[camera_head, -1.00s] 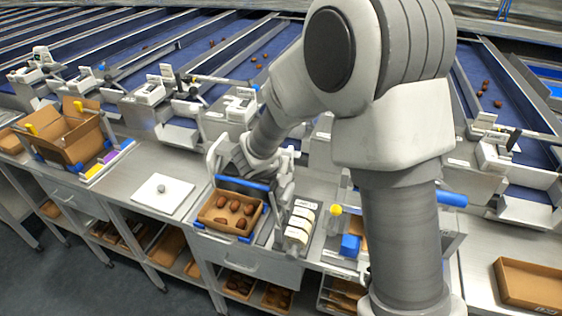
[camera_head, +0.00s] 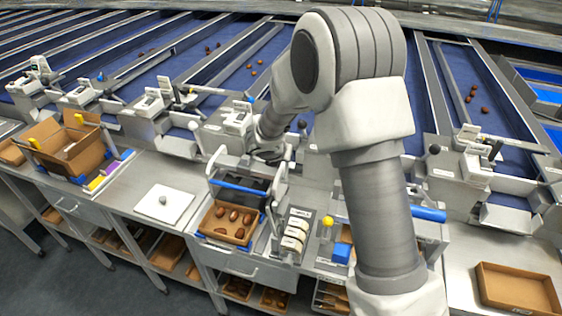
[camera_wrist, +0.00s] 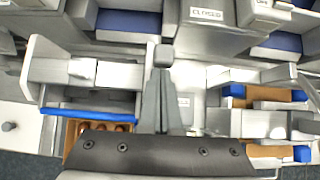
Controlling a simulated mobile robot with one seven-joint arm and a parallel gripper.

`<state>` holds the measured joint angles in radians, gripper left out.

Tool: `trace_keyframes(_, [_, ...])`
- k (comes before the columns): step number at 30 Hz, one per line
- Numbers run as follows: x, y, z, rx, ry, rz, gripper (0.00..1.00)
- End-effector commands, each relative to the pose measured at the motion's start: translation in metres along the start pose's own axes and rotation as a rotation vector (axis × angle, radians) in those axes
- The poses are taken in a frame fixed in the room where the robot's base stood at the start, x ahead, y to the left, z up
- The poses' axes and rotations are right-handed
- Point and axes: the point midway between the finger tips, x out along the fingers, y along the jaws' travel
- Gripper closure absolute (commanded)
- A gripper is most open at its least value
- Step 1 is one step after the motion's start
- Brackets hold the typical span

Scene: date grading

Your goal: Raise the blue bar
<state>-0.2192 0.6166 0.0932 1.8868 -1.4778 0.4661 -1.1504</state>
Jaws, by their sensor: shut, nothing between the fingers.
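A white plate with a knob (camera_head: 163,203) lies to the left. Several pale blocks in a row (camera_head: 295,233) and a yellow knob (camera_head: 327,221) stand to the right. A similar blue bar (camera_head: 428,213) is on the neighbouring station. An empty cardboard tray (camera_head: 518,288) lies far right.

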Motion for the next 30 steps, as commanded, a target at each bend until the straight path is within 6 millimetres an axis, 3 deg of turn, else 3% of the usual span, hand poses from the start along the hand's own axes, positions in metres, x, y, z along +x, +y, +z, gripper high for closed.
trace_keyframes(24, [0.007, -0.004, 0.016, 0.002, -0.011, -0.007, 1.0])
trace_keyframes(30, [-0.004, -0.003, 0.022, 0.003, -0.013, -0.008, 1.0])
